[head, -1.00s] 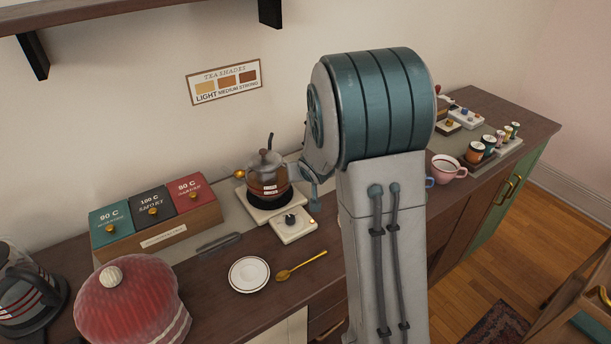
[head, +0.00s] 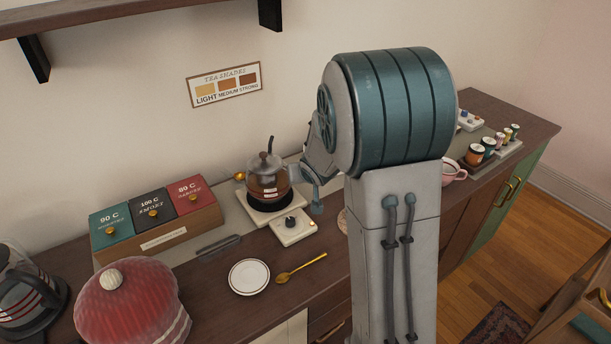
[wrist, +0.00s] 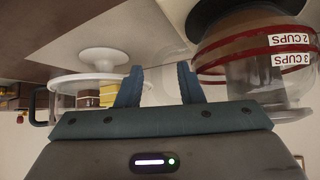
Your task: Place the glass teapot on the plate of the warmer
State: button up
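The glass teapot (head: 266,184), with amber tea, a grey lid and red bands, stands upright on the black round plate (head: 271,201) of the warmer (head: 295,228). It also shows upside down in the wrist view (wrist: 255,62), at the upper right, with its base against the black plate (wrist: 206,14). My gripper (wrist: 160,86) is open, with nothing between its fingers. It is beside the teapot, apart from it in the head view, where my arm hides part of the right side.
A white saucer (head: 249,277) and a gold spoon (head: 300,268) lie in front of the warmer. A three-colour tea box (head: 157,221) stands left, with a red cosy (head: 130,308) nearer. A pink cup (head: 455,170) and several small jars stand right.

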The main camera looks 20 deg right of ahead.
jog(key=s+r+g+h+p, duration=0.1)
jog(key=s+r+p, duration=0.1)
jog(key=s+r, duration=0.5)
jog(key=s+r+g+p, duration=0.15)
jog(key=s+r, duration=0.25)
jog(key=s, duration=0.7)
jog(key=s+a+g+y, duration=0.1)
jog(key=s+a+g, duration=0.2)
jog(key=s, duration=0.9)
jog(key=shift+s+a+r+n+y, duration=0.3)
jog(key=shift+s+a+r+n, duration=0.1)
jog(key=shift+a, duration=0.15)
